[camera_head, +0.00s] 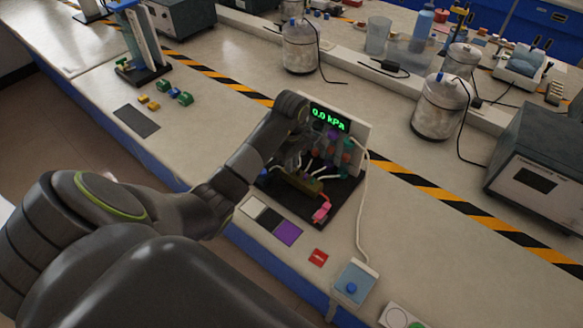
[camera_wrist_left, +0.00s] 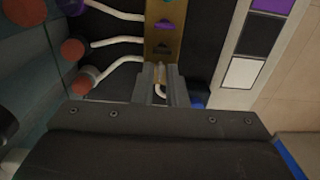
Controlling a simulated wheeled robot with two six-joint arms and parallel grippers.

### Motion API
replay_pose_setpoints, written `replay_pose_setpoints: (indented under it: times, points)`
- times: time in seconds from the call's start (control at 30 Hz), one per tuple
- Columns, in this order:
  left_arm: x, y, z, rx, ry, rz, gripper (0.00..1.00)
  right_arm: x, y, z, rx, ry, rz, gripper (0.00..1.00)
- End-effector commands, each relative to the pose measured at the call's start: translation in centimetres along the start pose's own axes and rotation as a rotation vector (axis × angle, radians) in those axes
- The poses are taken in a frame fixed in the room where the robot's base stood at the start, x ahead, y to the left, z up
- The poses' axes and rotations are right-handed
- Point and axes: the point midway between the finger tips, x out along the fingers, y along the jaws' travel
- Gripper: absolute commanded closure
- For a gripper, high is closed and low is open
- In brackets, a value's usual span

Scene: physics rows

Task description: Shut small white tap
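The tap rig stands on a black base (camera_head: 343,200) on the bench, with a brass-coloured manifold bar (camera_head: 300,183). A small pale piece (camera_wrist_left: 160,91) shows in the narrow gap between the fingers. I cannot tell whether it is the white tap or whether the fingers press on it. In the head view my left arm partly hides the rig and the gripper. My right gripper is not in view.
The rig's display (camera_head: 328,118) reads 0.0 kPa. Red knobs (camera_wrist_left: 73,50) and white tubes (camera_wrist_left: 118,43) are beside the fingers. A pink part (camera_head: 321,211) sits on the base's front corner. White, black and purple squares (camera_head: 288,233) and a blue-button box (camera_head: 354,282) lie nearer.

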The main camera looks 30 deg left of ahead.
Motion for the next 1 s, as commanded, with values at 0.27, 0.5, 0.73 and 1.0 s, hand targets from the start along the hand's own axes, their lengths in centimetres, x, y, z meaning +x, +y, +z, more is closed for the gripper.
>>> replay_pose_setpoints:
  times: [0.27,0.5,0.73,1.0]
  points:
    - [0.53,0.01,-0.01,0.000,0.000,0.000,0.88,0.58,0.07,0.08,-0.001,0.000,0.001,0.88]
    - [0.27,0.02,-0.01,0.000,0.000,0.001,0.88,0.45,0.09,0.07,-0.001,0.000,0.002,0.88]
    - [-0.11,0.00,-0.01,0.000,0.000,0.000,0.88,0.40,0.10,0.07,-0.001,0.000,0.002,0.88]
    - [-0.14,0.00,-0.01,0.000,0.000,0.000,0.92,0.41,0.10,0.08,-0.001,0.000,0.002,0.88]
